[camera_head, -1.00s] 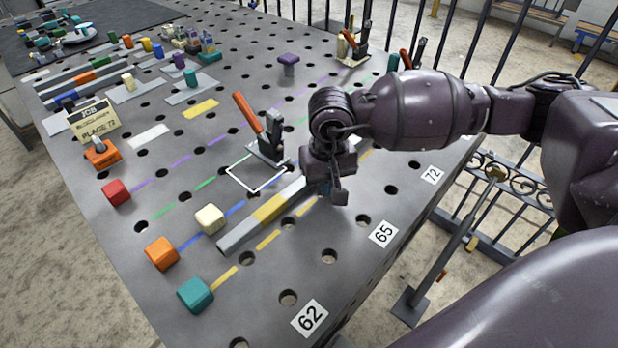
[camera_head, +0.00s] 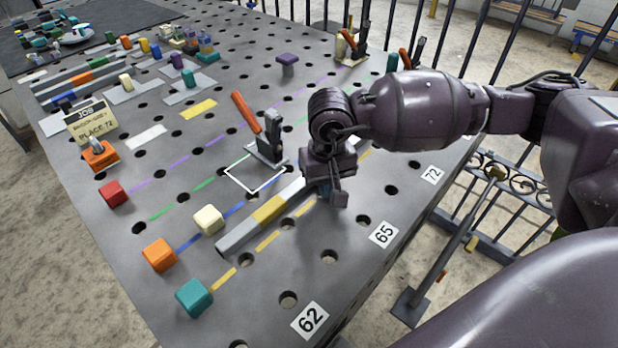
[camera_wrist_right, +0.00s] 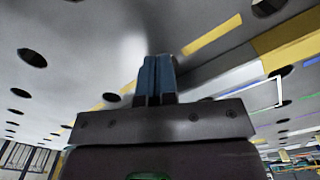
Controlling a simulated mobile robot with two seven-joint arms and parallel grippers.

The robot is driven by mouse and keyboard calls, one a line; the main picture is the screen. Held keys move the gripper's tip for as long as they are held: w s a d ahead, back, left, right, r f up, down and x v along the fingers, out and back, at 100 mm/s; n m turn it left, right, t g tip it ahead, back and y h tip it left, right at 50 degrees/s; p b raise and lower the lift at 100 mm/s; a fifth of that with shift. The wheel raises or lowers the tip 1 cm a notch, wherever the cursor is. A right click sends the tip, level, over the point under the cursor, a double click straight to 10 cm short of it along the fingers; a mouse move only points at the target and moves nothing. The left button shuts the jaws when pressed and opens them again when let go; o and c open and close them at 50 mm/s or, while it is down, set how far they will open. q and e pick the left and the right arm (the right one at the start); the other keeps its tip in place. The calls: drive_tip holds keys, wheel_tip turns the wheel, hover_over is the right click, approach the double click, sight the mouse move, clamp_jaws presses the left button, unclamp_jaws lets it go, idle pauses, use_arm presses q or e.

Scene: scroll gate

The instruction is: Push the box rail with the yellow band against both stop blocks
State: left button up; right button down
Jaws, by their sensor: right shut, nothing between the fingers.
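The box rail, a grey bar with a yellow band (camera_head: 270,208), lies diagonally on the perforated table; its far end is hidden behind my right gripper. In the right wrist view, the rail's yellow band (camera_wrist_right: 288,42) shows at upper right. My right gripper (camera_head: 328,190) is low over the table by the rail's far end. Its blue fingers (camera_wrist_right: 156,76) are together and empty; I cannot tell whether they touch the rail. A cream block (camera_head: 209,219) stands beside the near end. An orange block (camera_head: 159,254) and a teal block (camera_head: 194,297) stand farther out. I cannot tell which are the stop blocks.
A toggle clamp with a red handle (camera_head: 258,127) stands behind the rail, near a white outlined square (camera_head: 254,178). A red block (camera_head: 113,193) and a job card (camera_head: 92,122) are at left. The table front around the 62 label (camera_head: 310,320) is mostly clear.

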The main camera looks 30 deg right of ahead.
use_arm(q)
drive_tip(key=shift+d+r, duration=0.1)
use_arm(e)
drive_tip(key=shift+w, duration=0.1)
use_arm(q)
drive_tip(key=shift+s+f, duration=0.1)
drive_tip(key=shift+f, duration=0.25)
use_arm(e)
drive_tip(key=shift+w+a, duration=0.15)
drive_tip(key=shift+w, duration=0.2)
use_arm(q)
drive_tip(key=shift+s+f+b, duration=0.15)
drive_tip(key=shift+f+b, duration=0.1)
drive_tip(key=shift+b, duration=0.1)
use_arm(e)
drive_tip(key=shift+w+a, duration=0.1)
drive_tip(key=shift+w, duration=0.2)
use_arm(q)
drive_tip(key=shift+s+f, duration=0.1)
drive_tip(key=shift+f, duration=0.2)
use_arm(e)
drive_tip(key=shift+w+a, duration=0.15)
drive_tip(key=shift+w, duration=0.2)
use_arm(q)
drive_tip(key=shift+s+f, duration=0.1)
drive_tip(key=shift+f, duration=0.1)
use_arm(e)
drive_tip(key=shift+w+a, duration=0.1)
drive_tip(key=shift+w, duration=0.25)
